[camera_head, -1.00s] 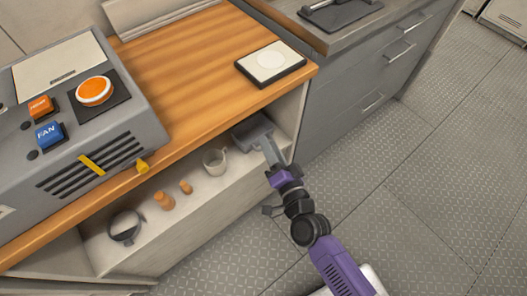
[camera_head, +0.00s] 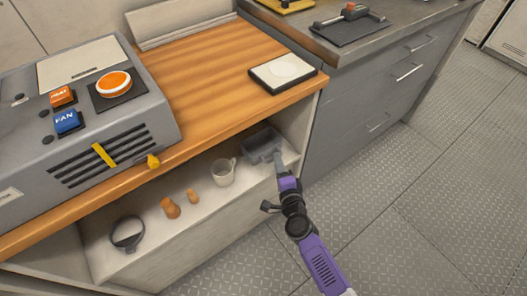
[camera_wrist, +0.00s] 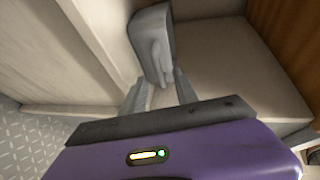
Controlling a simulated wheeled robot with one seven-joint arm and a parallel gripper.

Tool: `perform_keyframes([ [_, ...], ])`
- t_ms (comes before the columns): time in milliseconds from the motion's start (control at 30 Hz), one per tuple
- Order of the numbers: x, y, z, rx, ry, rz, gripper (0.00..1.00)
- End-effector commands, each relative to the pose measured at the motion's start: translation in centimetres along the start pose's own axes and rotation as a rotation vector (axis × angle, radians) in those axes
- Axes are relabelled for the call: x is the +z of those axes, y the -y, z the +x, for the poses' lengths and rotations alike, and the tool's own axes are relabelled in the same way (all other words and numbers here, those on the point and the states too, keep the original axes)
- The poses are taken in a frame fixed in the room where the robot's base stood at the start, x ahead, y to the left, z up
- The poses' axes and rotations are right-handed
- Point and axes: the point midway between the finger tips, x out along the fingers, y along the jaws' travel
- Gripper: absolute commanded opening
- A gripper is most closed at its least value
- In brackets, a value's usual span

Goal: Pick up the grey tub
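The grey tub (camera_head: 258,141) sits on the low shelf under the wooden counter, near the shelf's right end. In the wrist view the tub (camera_wrist: 152,35) is straight ahead of my fingers, at the top centre. My gripper (camera_head: 279,161) reaches into the shelf from the front right, at the tub's near side. In the wrist view my gripper (camera_wrist: 160,87) has its two fingers apart with a gap between them. The fingertips are close to the tub's near end; whether they touch it I cannot tell.
A white mug (camera_head: 222,172) stands just left of the tub, then small orange-brown pieces (camera_head: 171,208) and a dark ring-shaped item (camera_head: 127,233). The wooden counter (camera_head: 215,75) overhangs the shelf. A grey drawer cabinet (camera_head: 365,95) stands to the right. The floor in front is clear.

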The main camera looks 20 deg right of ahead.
Motion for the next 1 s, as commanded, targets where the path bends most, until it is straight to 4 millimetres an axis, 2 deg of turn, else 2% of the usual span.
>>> perform_keyframes([
  [33,0.0,-0.3,0.9,-0.001,-0.001,0.0,0.36],
  [133,0.0,-0.2,1.8,0.0,0.0,0.0,0.36],
  [433,0.0,0.0,2.2,0.0,0.0,-0.001,0.36],
  [600,0.0,0.0,2.2,0.0,0.0,-0.001,0.03],
  [633,0.0,0.0,2.2,0.0,0.0,-0.001,0.0],
  [1000,0.0,-0.1,2.1,0.001,0.001,-0.001,0.0],
])
